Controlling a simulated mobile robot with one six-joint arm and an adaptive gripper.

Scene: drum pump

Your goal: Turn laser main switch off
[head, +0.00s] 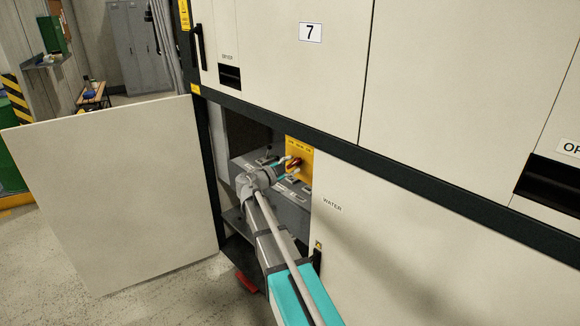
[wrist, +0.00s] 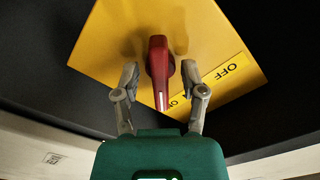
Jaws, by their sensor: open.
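The main switch is a red rotary handle (wrist: 158,58) on a yellow plate (wrist: 110,42). In the wrist view the handle stands upright in the picture, with a white mark at its lower end. An upside-down OFF label (wrist: 236,69) is to its right. My gripper (wrist: 161,74) is open, one finger on each side of the handle, with visible gaps; I cannot tell the depth. In the head view the yellow plate (head: 304,148) is on the cabinet's recessed opening, and my gripper (head: 287,166) reaches the red handle (head: 294,164), partly hiding it.
An open cabinet door (head: 112,195) stands to the left of the opening. A grey box (head: 290,208) sits inside, beneath the switch. A closed panel marked WATER (head: 400,245) is to the right. A dark frame rail (head: 400,175) runs above. The floor at lower left is clear.

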